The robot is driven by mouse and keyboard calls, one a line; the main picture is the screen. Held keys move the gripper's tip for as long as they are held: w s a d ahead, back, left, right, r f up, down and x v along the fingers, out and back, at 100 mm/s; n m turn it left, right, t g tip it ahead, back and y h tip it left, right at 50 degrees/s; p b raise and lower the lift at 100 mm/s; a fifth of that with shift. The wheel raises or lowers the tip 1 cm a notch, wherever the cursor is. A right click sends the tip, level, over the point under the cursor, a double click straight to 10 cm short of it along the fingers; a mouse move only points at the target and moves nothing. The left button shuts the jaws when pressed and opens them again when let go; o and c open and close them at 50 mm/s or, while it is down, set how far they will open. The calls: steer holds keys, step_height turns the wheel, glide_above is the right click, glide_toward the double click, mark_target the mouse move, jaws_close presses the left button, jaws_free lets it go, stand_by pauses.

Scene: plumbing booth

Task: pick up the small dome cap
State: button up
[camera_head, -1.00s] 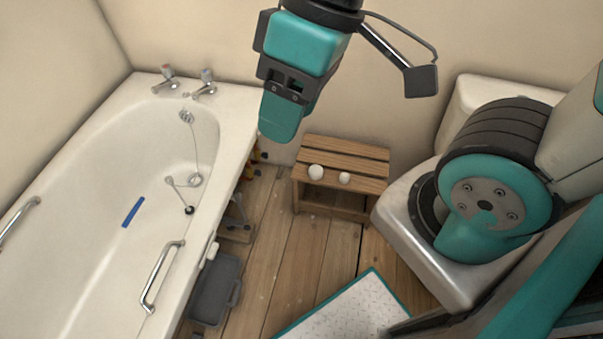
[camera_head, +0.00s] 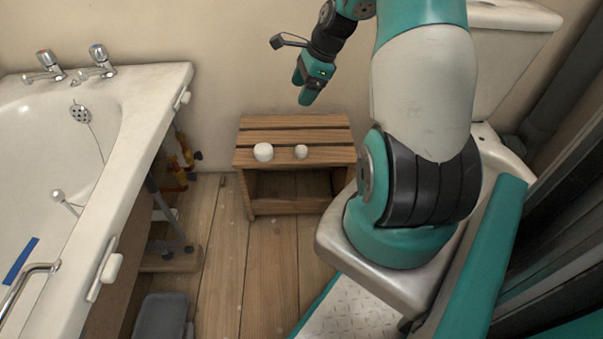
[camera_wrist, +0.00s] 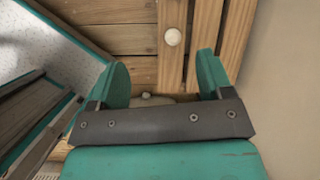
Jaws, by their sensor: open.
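Two white rounded caps rest on the front part of a wooden slatted stool (camera_head: 285,137). The smaller one, the small dome cap (camera_head: 301,152), is to the right of the larger white cap (camera_head: 263,152). My gripper (camera_head: 304,92) is open and empty, above and behind the stool, pointing down. In the wrist view, one white cap (camera_wrist: 173,37) shows on a slat beyond my open fingers (camera_wrist: 164,72); I cannot tell which cap it is. It is apart from both fingers.
A white bathtub (camera_head: 150,95) stands at the left. The toilet (camera_head: 330,235) is at the right, close to the stool. A grey tray (camera_head: 162,315) lies on the plank floor (camera_head: 240,260). The wall is close behind the stool.

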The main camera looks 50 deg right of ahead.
steer(key=s+d+f+m+b, duration=0.35)
steer(key=d+f, duration=0.25)
steer(key=f, duration=0.2)
steer(key=m+b, duration=0.1)
steer(key=b, duration=0.4)
glide_toward(302, 147)
steer(key=x, duration=0.4)
steer(key=shift+a+f, duration=0.15)
steer(key=shift+f, duration=0.15)
steer(key=b+x, duration=0.4)
steer(key=x, duration=0.2)
steer(key=shift+w, duration=0.2)
steer(key=shift+r, duration=0.1)
steer(key=c, duration=1)
